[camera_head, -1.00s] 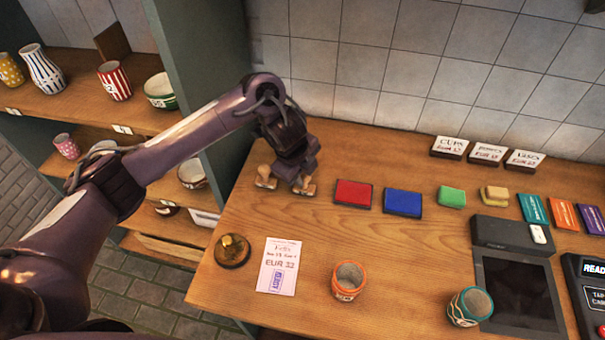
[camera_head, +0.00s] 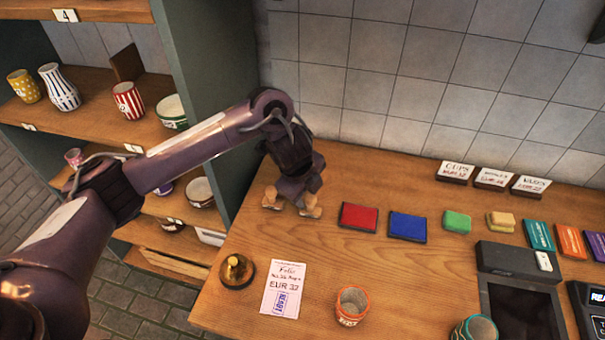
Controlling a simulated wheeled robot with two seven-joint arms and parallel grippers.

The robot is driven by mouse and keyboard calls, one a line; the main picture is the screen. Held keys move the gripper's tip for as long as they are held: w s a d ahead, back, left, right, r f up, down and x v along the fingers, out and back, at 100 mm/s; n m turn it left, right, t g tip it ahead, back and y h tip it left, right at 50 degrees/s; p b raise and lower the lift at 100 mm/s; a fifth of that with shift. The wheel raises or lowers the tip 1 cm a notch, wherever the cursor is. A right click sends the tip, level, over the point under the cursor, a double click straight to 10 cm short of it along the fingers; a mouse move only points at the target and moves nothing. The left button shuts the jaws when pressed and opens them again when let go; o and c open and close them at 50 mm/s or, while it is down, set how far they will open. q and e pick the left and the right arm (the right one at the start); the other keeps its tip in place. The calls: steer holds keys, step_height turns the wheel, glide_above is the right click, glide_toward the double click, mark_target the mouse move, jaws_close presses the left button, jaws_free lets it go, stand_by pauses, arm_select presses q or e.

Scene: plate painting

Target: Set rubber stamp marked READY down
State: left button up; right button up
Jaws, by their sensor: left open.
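Two small wooden stamps stand on the counter (camera_head: 380,265) at its left back: a left stamp (camera_head: 270,198) and a right stamp (camera_head: 311,206). Their markings cannot be read, so I cannot tell which is marked READY. My left gripper (camera_head: 293,196) points down between and just over them, open; its fingers hide parts of both. Contact with either stamp is unclear. A paper slip (camera_head: 284,289) in front bears a blue READY imprint. My right gripper is out of view.
A red ink pad (camera_head: 359,217) and a blue ink pad (camera_head: 407,227) lie to the right. A brass bell (camera_head: 236,271) sits beside the slip. An orange-rimmed cup (camera_head: 352,306) stands in front. Shelves with pottery (camera_head: 60,88) are at left, and a tiled wall is behind.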

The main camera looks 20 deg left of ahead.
arm_select(q)
steer(key=p+v, duration=0.1)
steer(key=v, duration=0.8)
steer(key=shift+r+p, duration=0.35)
steer(key=shift+p, duration=0.05)
steer(key=shift+s+f, duration=0.1)
